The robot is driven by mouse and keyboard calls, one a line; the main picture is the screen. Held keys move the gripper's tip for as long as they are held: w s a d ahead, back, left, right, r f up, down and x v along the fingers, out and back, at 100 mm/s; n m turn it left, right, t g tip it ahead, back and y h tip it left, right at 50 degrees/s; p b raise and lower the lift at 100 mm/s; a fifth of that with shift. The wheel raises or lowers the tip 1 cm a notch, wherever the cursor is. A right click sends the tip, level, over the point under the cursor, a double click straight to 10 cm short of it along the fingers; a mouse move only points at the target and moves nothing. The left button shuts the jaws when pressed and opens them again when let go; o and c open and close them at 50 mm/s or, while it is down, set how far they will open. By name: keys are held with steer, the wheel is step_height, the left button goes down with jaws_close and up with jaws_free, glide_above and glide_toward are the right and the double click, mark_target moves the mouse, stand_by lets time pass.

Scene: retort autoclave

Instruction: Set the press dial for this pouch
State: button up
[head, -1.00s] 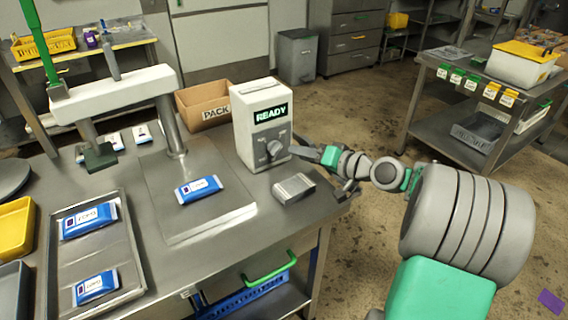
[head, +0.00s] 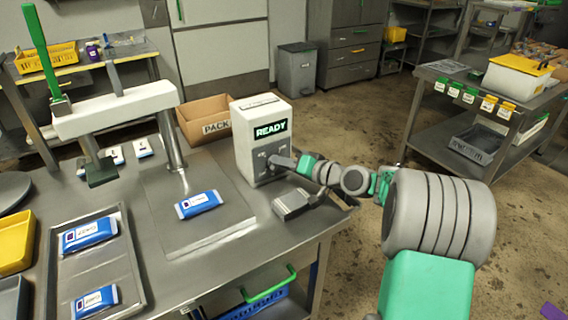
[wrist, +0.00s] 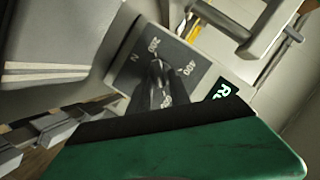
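The white control box (head: 246,130) stands at the back right of the bench with a lit READY screen (head: 270,130). Its grey dial (wrist: 157,82) sits on a dark plate marked N, 200 and 400, with another mark partly hidden. My gripper (head: 275,162) is at the dial, covering most of it in the head view. In the wrist view a green and black part of it hides the dial's lower side. Whether its fingers are closed on the dial is unclear. A blue-and-white pouch (head: 198,204) lies on the press plate (head: 219,240), its label too small to read.
The press (head: 115,110) with a green lever stands over the plate. A tray (head: 137,271) with two more pouches lies at left. A grey block (head: 292,204) sits below my wrist.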

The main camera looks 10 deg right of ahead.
jaws_close()
steer(key=shift+a, duration=0.1)
